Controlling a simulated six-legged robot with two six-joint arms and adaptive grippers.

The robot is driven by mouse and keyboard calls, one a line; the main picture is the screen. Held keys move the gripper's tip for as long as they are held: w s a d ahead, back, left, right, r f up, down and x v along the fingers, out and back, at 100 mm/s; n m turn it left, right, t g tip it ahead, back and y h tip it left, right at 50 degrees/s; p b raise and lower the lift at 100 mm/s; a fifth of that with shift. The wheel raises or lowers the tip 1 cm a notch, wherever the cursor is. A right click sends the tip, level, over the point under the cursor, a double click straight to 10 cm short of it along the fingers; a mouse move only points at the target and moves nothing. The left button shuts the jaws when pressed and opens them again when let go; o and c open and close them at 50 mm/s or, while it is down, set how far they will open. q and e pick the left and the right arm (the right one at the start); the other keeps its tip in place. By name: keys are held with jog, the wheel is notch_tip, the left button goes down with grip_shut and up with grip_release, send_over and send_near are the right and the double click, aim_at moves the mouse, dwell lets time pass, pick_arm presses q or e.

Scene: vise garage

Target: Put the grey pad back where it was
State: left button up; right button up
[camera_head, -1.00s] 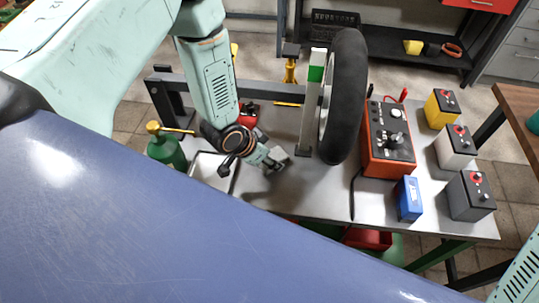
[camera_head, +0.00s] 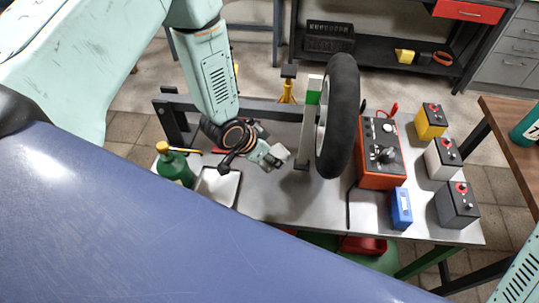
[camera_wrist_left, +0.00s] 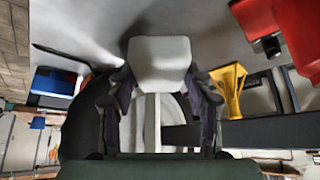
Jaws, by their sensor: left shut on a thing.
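The grey pad (camera_wrist_left: 160,65) is a pale, rounded block between the fingers of my left gripper (camera_wrist_left: 160,95) in the left wrist view. The gripper is shut on it. In the head view my left gripper (camera_head: 274,156) is over the metal table (camera_head: 280,205), left of the foot of the wheel stand (camera_head: 307,135). The pad at its tip is small and hard to tell from the fingers there. A black-tyred wheel (camera_head: 341,115) stands upright on the stand. My right gripper is not in view.
A red control box (camera_head: 381,152), a blue box (camera_head: 401,208) and yellow, white and grey batteries (camera_head: 457,204) stand right of the wheel. A white tray (camera_head: 218,187) and green bottle (camera_head: 174,167) are at the left. The table's front middle is clear.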

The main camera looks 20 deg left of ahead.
pick_arm(q)
jog(key=shift+w+a+f, duration=0.1)
jog(key=shift+w+f, duration=0.05)
jog(key=shift+w, duration=0.05)
jog(key=shift+s, duration=0.15)
dwell(0.3)
